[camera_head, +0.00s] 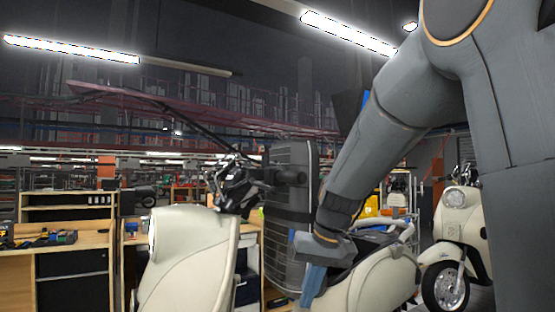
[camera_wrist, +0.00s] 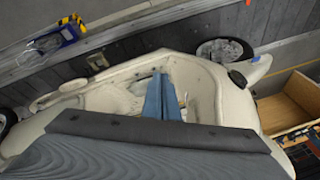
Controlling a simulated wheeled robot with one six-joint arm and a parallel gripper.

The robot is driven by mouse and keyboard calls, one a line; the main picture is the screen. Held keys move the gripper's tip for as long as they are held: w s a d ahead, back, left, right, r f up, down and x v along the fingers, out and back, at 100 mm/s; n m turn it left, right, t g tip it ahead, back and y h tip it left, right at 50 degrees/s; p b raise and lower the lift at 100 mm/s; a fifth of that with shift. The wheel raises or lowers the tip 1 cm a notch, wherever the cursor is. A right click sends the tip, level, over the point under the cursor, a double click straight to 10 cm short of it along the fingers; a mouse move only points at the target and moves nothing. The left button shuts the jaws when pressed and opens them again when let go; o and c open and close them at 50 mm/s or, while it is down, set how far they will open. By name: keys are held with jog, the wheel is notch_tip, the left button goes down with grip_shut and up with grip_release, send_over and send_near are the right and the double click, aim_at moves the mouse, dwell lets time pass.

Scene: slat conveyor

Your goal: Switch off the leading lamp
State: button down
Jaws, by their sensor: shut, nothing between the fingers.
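A cream scooter (camera_head: 187,255) stands close in front of me, with its dark handlebar (camera_head: 238,187) at the upper left. No lit lamp can be made out on it. A second cream scooter (camera_head: 462,225) stands at the right, and its round headlamp (camera_head: 454,198) faces me; I cannot tell whether it is lit. My gripper (camera_head: 308,298) is low beside the near scooter's seat area. In the wrist view, my gripper (camera_wrist: 160,84) has its blue fingers together and empty over the near scooter's cream body (camera_wrist: 210,85). I cannot tell whether it touches.
Wooden workbenches (camera_head: 75,240) with tools stand at the left. A dark ribbed column (camera_head: 288,215) rises behind the near scooter.

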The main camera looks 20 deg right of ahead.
jog(key=s+a+f+n+g+h, duration=0.1)
jog(key=s+a+f, duration=0.1)
jog(key=s+f, duration=0.6)
jog(key=s+a+f+g+h+b, duration=0.1)
jog(key=s+a+f, duration=0.2)
jog(key=s+f, duration=0.6)
notch_tip(320, 180, down, 5)
jog(key=shift+s+r+n, duration=0.2)
jog(key=shift+s+n, duration=0.05)
jog(key=shift+n, duration=0.15)
jog(key=shift+a, duration=0.25)
